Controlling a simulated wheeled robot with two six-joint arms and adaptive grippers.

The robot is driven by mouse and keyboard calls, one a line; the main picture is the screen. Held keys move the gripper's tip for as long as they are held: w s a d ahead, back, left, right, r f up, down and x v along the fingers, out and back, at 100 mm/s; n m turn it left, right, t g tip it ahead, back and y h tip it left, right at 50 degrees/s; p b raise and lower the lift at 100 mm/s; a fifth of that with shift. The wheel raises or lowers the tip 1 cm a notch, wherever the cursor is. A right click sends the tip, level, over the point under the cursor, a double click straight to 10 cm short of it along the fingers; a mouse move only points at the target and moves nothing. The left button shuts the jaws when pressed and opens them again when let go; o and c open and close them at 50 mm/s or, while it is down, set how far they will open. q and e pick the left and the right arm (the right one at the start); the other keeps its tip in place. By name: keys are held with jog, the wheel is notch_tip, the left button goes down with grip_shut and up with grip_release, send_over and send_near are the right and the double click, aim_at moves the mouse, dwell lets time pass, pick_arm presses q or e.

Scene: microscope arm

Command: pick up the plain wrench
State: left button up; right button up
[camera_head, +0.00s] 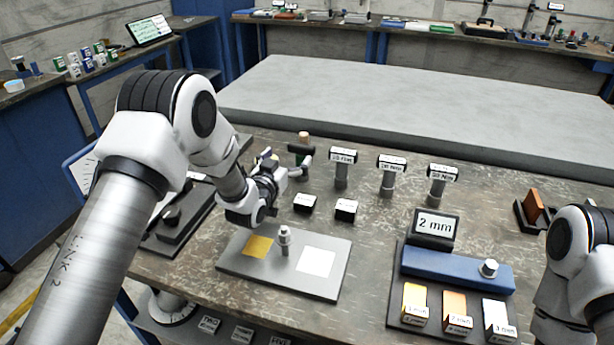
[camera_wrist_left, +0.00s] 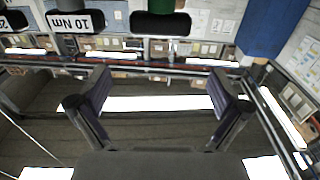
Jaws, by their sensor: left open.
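A T-shaped wrench with an unlabelled black handle, the plain wrench (camera_head: 301,148), stands upright at the left end of a row of wrenches. Its lower part is hidden behind my left gripper (camera_head: 295,168). In the left wrist view, its black handle (camera_wrist_left: 160,23) is at the top centre, beyond the open fingers of my left gripper (camera_wrist_left: 161,92). Nothing is between those fingers. My right arm shows at the right edge of the head view, but its gripper is not visible.
Several wrenches with Nm labels (camera_head: 391,164) stand to the right of the plain wrench. A grey plate (camera_head: 230,262) holds a metal peg. A blue gauge stand (camera_head: 455,270) is at right.

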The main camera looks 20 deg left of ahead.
aim_at(299, 148)
pick_arm(q)
jog(key=shift+w+d+f+b, duration=0.1)
jog(key=shift+w+f+b, duration=0.1)
jog(key=shift+w+f, duration=0.4)
jog(key=shift+w+f+b, duration=0.15)
jog(key=shift+w+f, duration=0.2)
jog(key=shift+f, duration=0.3)
jog(key=shift+w+d+r+p, duration=0.15)
jog(key=shift+w+r+p, duration=0.2)
jog(key=shift+w, duration=0.45)
jog(key=w, duration=0.5)
jog(key=shift+w+d, duration=0.25)
jog(key=c, duration=1.3)
jog(key=shift+c, duration=0.5)
